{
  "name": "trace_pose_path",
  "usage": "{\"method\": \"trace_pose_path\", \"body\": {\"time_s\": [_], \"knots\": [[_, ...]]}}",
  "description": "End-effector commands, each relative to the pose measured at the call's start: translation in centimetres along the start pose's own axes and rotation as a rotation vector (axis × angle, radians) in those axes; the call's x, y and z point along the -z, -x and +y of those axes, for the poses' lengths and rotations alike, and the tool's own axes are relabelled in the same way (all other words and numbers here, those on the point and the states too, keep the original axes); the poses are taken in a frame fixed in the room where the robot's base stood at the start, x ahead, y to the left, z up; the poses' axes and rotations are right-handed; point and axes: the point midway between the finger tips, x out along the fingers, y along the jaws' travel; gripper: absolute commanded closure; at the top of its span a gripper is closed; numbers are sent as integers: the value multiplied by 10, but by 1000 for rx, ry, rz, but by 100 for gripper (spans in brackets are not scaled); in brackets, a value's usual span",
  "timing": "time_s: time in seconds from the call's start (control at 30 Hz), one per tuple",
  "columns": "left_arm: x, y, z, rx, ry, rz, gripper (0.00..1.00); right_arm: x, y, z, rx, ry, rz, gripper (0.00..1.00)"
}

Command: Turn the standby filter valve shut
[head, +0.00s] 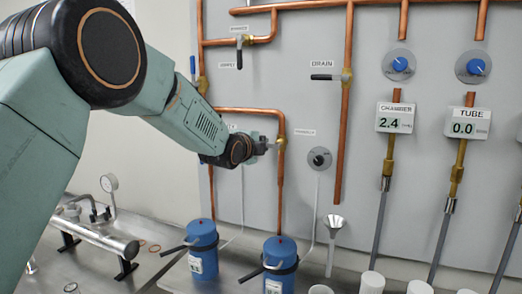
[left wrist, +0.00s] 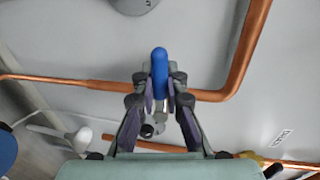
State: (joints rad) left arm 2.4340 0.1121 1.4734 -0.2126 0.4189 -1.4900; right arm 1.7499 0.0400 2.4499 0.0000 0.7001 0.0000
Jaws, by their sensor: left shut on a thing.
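My left gripper (head: 264,147) comes in from the left and is at a brass valve (head: 281,143) on a copper pipe on the grey panel. In the left wrist view, my left gripper (left wrist: 159,84) is shut on a blue valve handle (left wrist: 160,62), with a finger on each side. The handle is upright in that view and its tip sticks out past the fingers. In the head view the gripper hides the handle. The labels near this valve are too small or too covered to read. My right gripper is in neither view.
Gauges (head: 395,118) hang at right.

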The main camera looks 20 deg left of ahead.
Motion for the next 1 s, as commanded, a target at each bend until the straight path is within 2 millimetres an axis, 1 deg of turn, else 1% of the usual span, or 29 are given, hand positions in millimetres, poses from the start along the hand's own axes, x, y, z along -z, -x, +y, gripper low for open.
{"method": "trace_pose_path", "body": {"time_s": [0.03,0.37,0.4,0.67,0.7,1.0], "knots": [[1,0,3,-7,-9,2,100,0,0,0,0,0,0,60],[2,0,3,-9,-12,2,100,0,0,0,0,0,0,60],[2,0,3,-9,-12,2,88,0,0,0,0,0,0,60],[1,0,2,-5,-8,1,66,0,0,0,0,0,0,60],[1,0,2,-5,-8,0,65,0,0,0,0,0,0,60],[0,1,1,-3,-6,0,65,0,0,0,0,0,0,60]]}}
